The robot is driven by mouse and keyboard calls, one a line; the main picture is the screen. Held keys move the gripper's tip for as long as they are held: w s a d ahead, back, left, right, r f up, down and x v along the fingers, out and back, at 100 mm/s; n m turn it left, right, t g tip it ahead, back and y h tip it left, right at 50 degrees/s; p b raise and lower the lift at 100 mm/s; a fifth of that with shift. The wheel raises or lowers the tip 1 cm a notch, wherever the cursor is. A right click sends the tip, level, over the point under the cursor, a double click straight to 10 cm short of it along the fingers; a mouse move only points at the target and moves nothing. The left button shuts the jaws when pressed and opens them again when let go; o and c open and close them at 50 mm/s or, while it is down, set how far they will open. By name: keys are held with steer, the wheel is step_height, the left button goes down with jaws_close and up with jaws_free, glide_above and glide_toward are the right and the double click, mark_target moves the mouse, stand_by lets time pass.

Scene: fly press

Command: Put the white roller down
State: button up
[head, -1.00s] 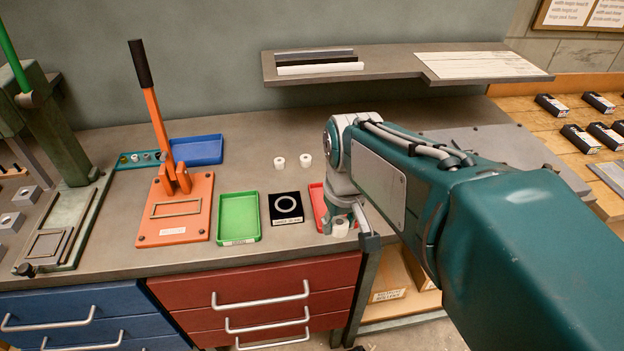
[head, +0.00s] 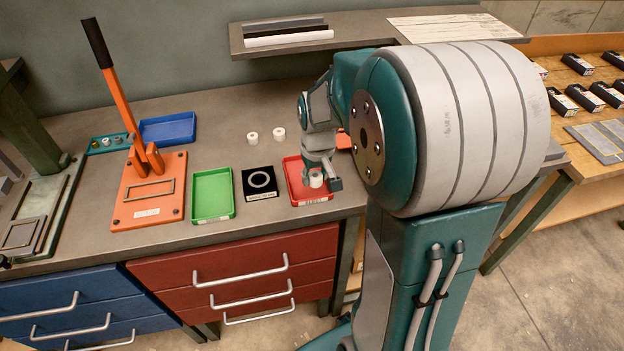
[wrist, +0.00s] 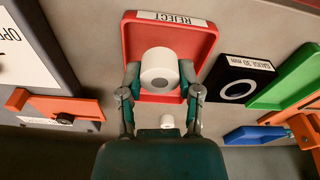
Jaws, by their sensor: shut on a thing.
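My gripper (wrist: 160,78) is shut on a white roller (wrist: 159,63), with one finger on each side of it. In the wrist view the roller, with a dark hole in its end, appears over the red tray (wrist: 203,38) labelled REJECT. In the head view the held roller (head: 316,179) and my gripper (head: 318,168) are over the right part of the red tray (head: 293,168). Whether the roller touches the tray floor I cannot tell. Two more white rollers (head: 252,137) (head: 279,134) stand on the bench behind.
Left of the red tray are a black 30 mm gauge plate (head: 260,182) with a ring, a green tray (head: 213,194) and an orange lever press (head: 148,203). A blue tray (head: 167,129) lies behind. A shelf (head: 360,34) hangs above the bench.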

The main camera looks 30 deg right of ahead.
mark_target(310, 193)
steer(key=shift+w+a+f, duration=0.55)
steer(key=shift+a+f, duration=0.3)
steer(key=shift+f, duration=0.05)
steer(key=shift+d+f, duration=0.2)
steer(key=shift+f, duration=0.95)
steer(key=shift+d+f, duration=0.15)
steer(key=shift+d, duration=0.5)
steer(key=o, duration=0.6)
steer(key=shift+a, duration=0.1)
steer(key=o, duration=0.4)
steer(key=shift+a, duration=0.2)
steer(key=shift+c, duration=0.2)
steer(key=shift+a, duration=0.35)
steer(key=shift+d+r, duration=0.2)
steer(key=shift+d, duration=0.1)
steer(key=r, duration=0.4)
steer(key=s+r, duration=0.1)
steer(key=r, duration=0.6)
steer(key=shift+s+a+r, duration=0.25)
steer(key=shift+r, duration=0.05)
steer(key=s+a+r+t, duration=0.2)
steer(key=s+a, duration=0.3)
steer(key=s, duration=0.2)
steer(key=s+a+r+n+t, duration=0.1)
steer(key=s+a+r+t, duration=0.1)
steer(key=s+a, duration=0.4)
steer(key=shift+s+a+r, duration=0.3)
steer(key=shift+s+r, duration=0.55)
steer(key=shift+s, duration=0.45)
